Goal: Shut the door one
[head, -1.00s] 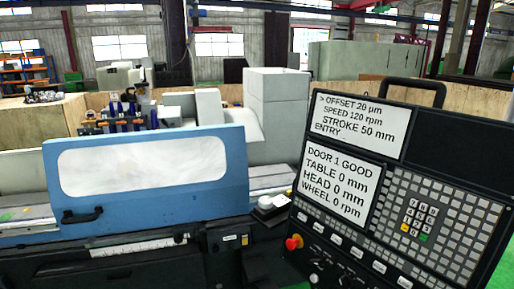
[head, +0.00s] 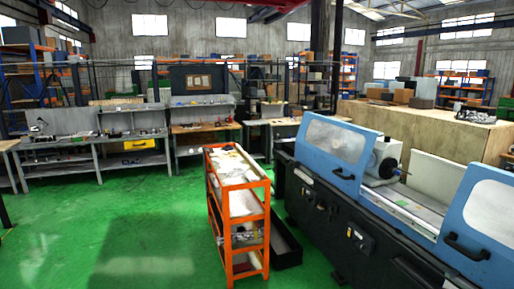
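The grinder (head: 350,215) stands at the right of the head view, with a dark base and two blue doors with clear windows. The left blue door (head: 312,160) has a black handle (head: 343,174) near its right edge. The right blue door (head: 451,232) has a black handle (head: 466,246) near its lower left and runs off the picture edge. A wide gap lies between the doors, with a white round-fronted unit (head: 386,157) and the table (head: 412,210) showing in it. I cannot tell which door is door one. Neither gripper is in view.
An orange shelf cart (head: 232,190) stands on the green floor left of the grinder, with a black open bin (head: 286,243) beside it. Workbenches (head: 100,150) line the back. The floor (head: 120,230) at the left is clear. A wooden partition (head: 440,130) stands behind the grinder.

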